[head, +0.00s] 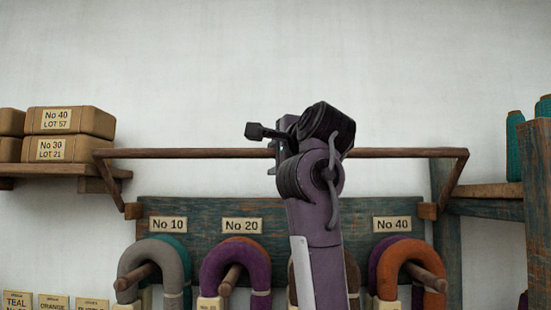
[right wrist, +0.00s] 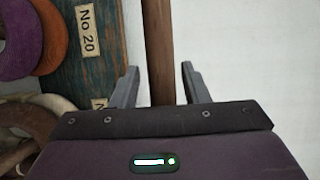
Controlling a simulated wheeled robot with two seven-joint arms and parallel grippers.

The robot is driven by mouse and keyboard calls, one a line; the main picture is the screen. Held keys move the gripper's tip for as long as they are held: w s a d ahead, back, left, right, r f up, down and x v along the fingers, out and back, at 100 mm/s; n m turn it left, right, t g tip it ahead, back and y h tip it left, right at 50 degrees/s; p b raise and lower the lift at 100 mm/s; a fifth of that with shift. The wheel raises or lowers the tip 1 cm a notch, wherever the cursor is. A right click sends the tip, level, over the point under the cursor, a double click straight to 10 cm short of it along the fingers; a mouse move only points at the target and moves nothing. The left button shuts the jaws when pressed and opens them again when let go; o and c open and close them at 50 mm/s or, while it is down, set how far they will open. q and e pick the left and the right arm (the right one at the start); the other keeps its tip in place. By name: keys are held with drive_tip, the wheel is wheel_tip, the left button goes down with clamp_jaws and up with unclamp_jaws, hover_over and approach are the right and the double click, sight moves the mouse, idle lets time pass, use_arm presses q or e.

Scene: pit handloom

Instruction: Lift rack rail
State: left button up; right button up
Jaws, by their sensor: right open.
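The rack rail (head: 400,153) is a thin brown wooden bar running level across the wall in the head view. Slanted wooden arms hold it at both ends, above the board. My right gripper (head: 282,146) is up at the middle of the rail, and my arm hides part of it. In the right wrist view, my open right gripper (right wrist: 159,72) has one finger on each side of the rail (right wrist: 160,45). Gaps show between the rail and both fingers, so it is not gripped. My left gripper is not in view.
A worn blue-green board (head: 330,208) below the rail carries number labels and pegs with yarn hanks, such as an orange one (head: 405,262). A left shelf (head: 60,170) holds boxes (head: 70,119). A right shelf (head: 487,191) bears teal cones (head: 515,145). The wall above is bare.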

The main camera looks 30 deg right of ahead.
drive_tip(key=s+a+b, duration=0.1)
drive_tip(key=s+b, duration=0.3)
drive_tip(key=s, duration=0.3)
drive_tip(key=shift+s+r, duration=0.25)
